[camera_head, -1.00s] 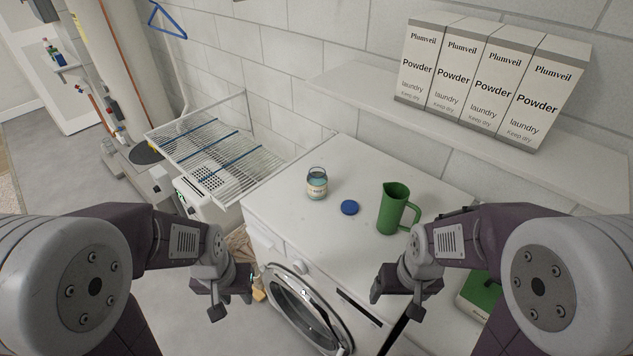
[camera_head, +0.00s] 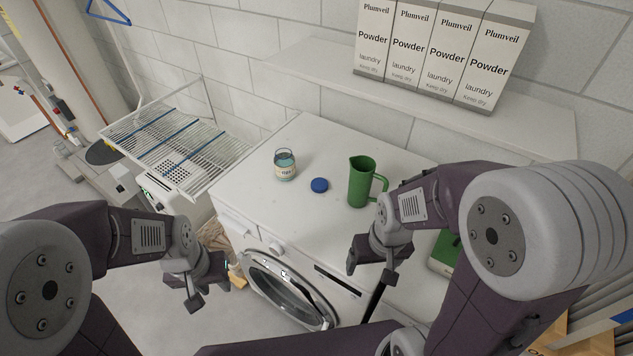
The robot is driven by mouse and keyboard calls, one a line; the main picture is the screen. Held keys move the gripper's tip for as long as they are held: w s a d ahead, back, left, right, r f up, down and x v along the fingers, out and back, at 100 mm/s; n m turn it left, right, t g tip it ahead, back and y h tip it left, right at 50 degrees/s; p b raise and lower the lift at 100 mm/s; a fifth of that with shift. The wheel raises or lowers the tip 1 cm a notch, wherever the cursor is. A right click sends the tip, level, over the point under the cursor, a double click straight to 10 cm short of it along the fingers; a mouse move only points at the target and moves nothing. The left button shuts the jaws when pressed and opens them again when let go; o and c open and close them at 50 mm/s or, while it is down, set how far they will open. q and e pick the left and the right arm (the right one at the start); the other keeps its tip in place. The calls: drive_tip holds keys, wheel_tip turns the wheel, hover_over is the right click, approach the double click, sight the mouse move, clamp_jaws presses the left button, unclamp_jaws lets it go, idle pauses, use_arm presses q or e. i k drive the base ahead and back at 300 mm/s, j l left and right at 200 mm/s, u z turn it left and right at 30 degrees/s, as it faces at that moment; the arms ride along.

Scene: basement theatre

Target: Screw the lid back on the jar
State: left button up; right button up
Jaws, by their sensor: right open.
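The glass jar (camera_head: 285,166) stands upright and open on the white top of the washing machine (camera_head: 262,197). It has a pale label and bluish contents. The blue lid (camera_head: 319,185) lies on the same top, to the right of the jar and apart from it. My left gripper (camera_head: 208,289) hangs in front of the machine, to the left and well short of the jar; I cannot tell whether its jaws are open. My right gripper (camera_head: 368,264) is open and empty over the machine's front edge, to the right of and nearer than the lid.
A green jug (camera_head: 361,182) stands just right of the lid. Several powder boxes (camera_head: 427,52) stand on the wall shelf (camera_head: 330,68) behind. A wire drying rack (camera_head: 170,145) is at the left. A green box (camera_head: 444,252) lies partly behind my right arm.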

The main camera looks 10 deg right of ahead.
sight(284, 162)
drive_tip(key=i+j+z, duration=0.2)
drive_tip(key=j, duration=0.15)
drive_tip(key=i+j+z, duration=0.15)
drive_tip(key=j, duration=0.2)
drive_tip(key=i+j+z, duration=0.2)
drive_tip(key=j, duration=0.2)
drive_tip(key=j+z, duration=0.15)
drive_tip(key=j, duration=0.25)
drive_tip(key=i+j+z, duration=0.2)
drive_tip(key=j, duration=0.2)
drive_tip(key=k, duration=0.1)
